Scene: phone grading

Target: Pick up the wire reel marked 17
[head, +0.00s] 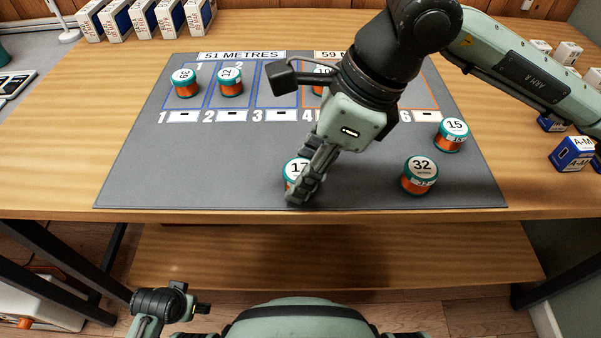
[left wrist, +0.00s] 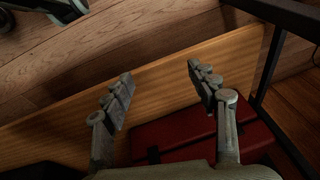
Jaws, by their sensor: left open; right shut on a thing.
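The wire reel marked 17 (head: 292,171) stands near the front middle of the grey mat (head: 200,181). Its label is partly hidden by my right gripper (head: 301,188), which is shut on it from above and the right. The reel appears to rest on the mat or just above it; I cannot tell which. My left gripper (left wrist: 158,88) is open and empty, low in front of the table; in the head view it shows at the lower left (head: 190,306).
Reels marked 32 (head: 420,176) and 15 (head: 451,135) stand on the right of the mat. Two reels (head: 185,83) (head: 230,82) stand in slots 1 and 2, and another (head: 322,80) is partly behind my arm. Boxes line the back left. The mat's front left is clear.

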